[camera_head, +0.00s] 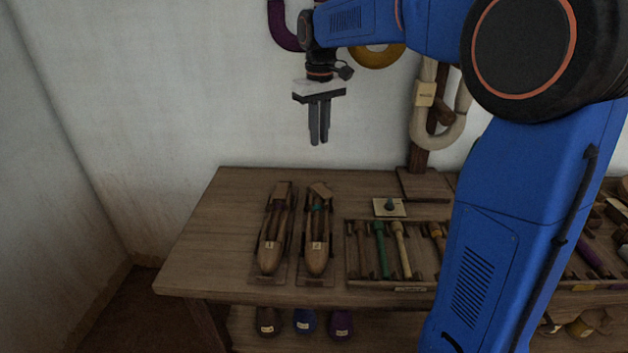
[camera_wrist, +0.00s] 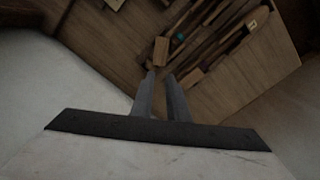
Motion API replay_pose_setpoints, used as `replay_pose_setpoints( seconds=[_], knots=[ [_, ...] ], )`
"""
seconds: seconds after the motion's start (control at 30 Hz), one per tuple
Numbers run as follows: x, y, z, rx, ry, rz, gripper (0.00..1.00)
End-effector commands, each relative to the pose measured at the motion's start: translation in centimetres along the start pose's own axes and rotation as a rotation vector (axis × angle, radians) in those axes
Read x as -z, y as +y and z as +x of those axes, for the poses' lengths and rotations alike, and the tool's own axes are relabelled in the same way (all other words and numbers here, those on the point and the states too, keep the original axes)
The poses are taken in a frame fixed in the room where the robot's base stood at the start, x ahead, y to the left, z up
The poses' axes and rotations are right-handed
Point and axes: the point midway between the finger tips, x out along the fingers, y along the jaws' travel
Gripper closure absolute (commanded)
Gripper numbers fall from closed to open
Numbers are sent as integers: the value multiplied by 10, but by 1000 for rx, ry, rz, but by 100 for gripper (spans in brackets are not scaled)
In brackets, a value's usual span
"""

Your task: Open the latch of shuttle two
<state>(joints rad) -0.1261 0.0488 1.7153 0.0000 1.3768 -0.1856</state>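Shuttle two (camera_head: 317,258) is the right one of two wooden boat-shaped shuttles lying side by side on the table. It has a small label, a bit of teal inside and a wooden block at its far end. In the wrist view its block (camera_wrist: 160,50) shows just beyond the fingertips. I cannot make out the latch or its state clearly. My gripper (camera_head: 319,143) hangs fingers down, well above the table's back edge, apart from the shuttles. Its fingers also show in the wrist view (camera_wrist: 161,76), with a narrow gap and nothing between them.
Shuttle one (camera_head: 270,258) lies close on the left. A tray (camera_head: 408,288) of coloured spools stands on the right, with a small plate and dark knob (camera_head: 390,206) behind it. Yarn hanks (camera_head: 440,135) hang on the wall. The table's left end (camera_head: 205,245) is clear.

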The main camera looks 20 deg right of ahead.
Motion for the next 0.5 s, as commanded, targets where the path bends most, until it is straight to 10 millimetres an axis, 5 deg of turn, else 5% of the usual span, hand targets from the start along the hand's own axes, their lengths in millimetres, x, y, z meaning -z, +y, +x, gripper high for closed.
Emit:
replay_pose_setpoints(
  seconds=[0.5],
  knots=[
    [-1,0,91,1,-4,1,86]
  ],
)
